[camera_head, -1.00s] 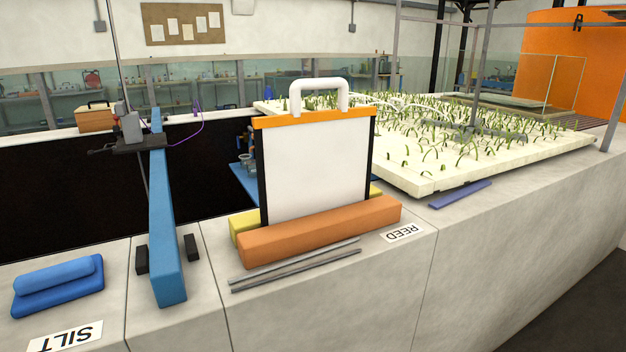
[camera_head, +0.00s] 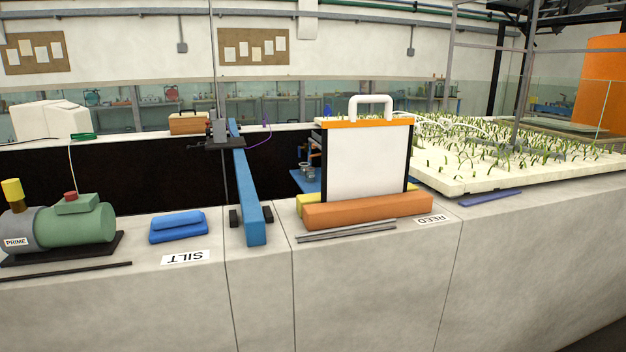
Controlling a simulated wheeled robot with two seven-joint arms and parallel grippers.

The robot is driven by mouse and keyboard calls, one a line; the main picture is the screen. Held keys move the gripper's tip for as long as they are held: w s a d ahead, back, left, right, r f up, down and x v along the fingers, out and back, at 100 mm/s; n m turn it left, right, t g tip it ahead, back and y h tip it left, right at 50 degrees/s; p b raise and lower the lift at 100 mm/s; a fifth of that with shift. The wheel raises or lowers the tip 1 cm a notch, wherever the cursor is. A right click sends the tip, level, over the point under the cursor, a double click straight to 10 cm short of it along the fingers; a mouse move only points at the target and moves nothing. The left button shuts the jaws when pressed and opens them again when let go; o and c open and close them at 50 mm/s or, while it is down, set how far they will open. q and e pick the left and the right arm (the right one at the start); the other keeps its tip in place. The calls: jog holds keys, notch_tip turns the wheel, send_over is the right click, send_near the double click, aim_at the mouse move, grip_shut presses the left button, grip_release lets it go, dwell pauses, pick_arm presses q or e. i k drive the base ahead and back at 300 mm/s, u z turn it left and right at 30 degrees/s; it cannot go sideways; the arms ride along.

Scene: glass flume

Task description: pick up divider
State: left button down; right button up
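The divider (camera_head: 366,164) is a white upright panel with dark side edges, an orange top bar and a white loop handle (camera_head: 370,103). It stands on the concrete ledge between an orange foam block (camera_head: 365,211) in front and a yellow block (camera_head: 312,204) behind. Its lower edge is hidden by the orange block. A REED label (camera_head: 431,219) lies to its right. Neither of my grippers is in view.
A blue beam (camera_head: 246,195) crosses the ledge left of the divider. Thin grey rods (camera_head: 346,231) lie in front. A blue pad (camera_head: 178,226), SILT label (camera_head: 186,258) and green pump (camera_head: 78,222) sit left. A white planted bed (camera_head: 480,180) lies right.

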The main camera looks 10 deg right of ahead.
aim_at(361, 158)
jog(key=u, duration=0.35)
jog(key=k, duration=0.3)
jog(key=z, duration=1.15)
jog(key=i, duration=0.75)
jog(key=z, duration=0.3)
